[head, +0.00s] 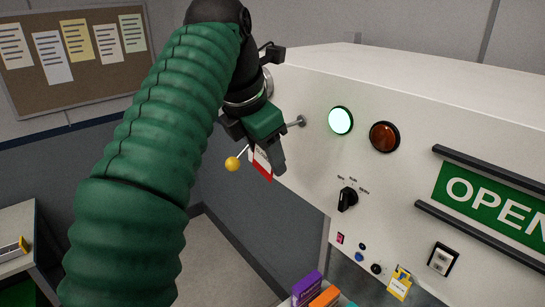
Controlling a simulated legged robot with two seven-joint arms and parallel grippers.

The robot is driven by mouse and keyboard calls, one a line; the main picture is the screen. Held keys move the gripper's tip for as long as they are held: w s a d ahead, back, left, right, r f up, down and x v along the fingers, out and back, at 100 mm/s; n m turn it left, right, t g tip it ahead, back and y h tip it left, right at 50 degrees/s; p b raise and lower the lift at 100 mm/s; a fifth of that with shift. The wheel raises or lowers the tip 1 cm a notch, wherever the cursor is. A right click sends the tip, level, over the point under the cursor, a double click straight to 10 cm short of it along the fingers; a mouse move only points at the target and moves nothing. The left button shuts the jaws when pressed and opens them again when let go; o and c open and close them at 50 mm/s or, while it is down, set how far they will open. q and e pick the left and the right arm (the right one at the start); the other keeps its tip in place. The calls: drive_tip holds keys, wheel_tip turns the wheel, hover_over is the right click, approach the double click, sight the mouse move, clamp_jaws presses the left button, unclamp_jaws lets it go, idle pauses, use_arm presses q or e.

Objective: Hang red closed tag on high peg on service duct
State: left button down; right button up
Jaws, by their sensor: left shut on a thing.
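The red and white tag (262,163) hangs at the fingers of my left gripper (275,155), which is shut on it. The gripper's fingers and green body hide much of the tag. A metal peg (300,121) sticks out from the upper left of the white service duct (310,165), just right of the gripper; part of it is hidden behind the gripper. A thin rod with a yellow ball (232,163) shows left of the tag. I cannot tell whether the tag touches the peg. My right gripper is not in view.
Colored boxes (307,288) stand below. A notice board hangs at the left.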

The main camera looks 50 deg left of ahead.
use_arm(q)
drive_tip(key=w+a+f, duration=0.1)
drive_tip(key=w+a, duration=0.1)
drive_tip(key=a, duration=0.2)
drive_tip(key=w+d, duration=0.1)
drive_tip(key=d, duration=0.1)
drive_tip(key=w+d+p, duration=0.1)
drive_tip(key=w+d, duration=0.1)
drive_tip(key=shift+w+d+r, duration=0.1)
drive_tip(key=shift+w+d, duration=0.15)
drive_tip(key=shift+w, duration=0.3)
drive_tip(key=shift+w+a+f, duration=0.15)
drive_tip(key=shift+f, duration=0.15)
drive_tip(key=shift+a, duration=0.4)
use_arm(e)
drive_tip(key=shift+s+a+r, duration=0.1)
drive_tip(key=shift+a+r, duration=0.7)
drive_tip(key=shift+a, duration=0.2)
use_arm(q)
drive_tip(key=shift+d+f, duration=0.1)
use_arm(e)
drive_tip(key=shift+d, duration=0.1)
